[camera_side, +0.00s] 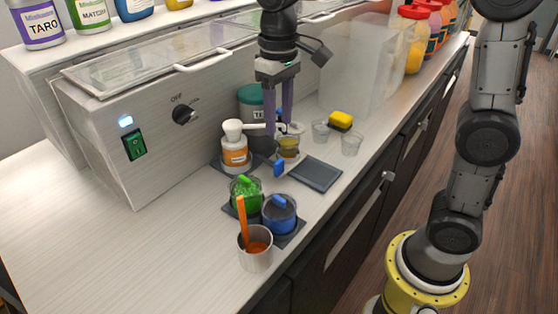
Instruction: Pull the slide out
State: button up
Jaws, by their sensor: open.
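No part that I can clearly make out as the slide shows in the side view. My gripper (279,129) points straight down over the counter, with its two purple fingers apart. Below and beside its fingertips stands a small clear cup with yellowish contents (288,147). Small blue and white parts are crowded around the fingertips, and I cannot tell whether the fingers touch any of them. A flat dark square plate (316,174) lies just right of the cup, with a small blue piece (278,169) at its left.
A white pump bottle with an orange label (235,150) stands left of my gripper. Green (246,195) and blue (279,215) containers and a metal cup (256,258) stand in front. Clear cups (351,144) and a yellow item (340,121) are right. The left counter is clear.

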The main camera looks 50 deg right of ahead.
aim_at(279, 161)
notch_tip(279, 161, down, 12)
jog(key=shift+r, duration=0.2)
grip_shut()
dwell(0.4)
jog(key=shift+r, duration=0.1)
dwell(1.0)
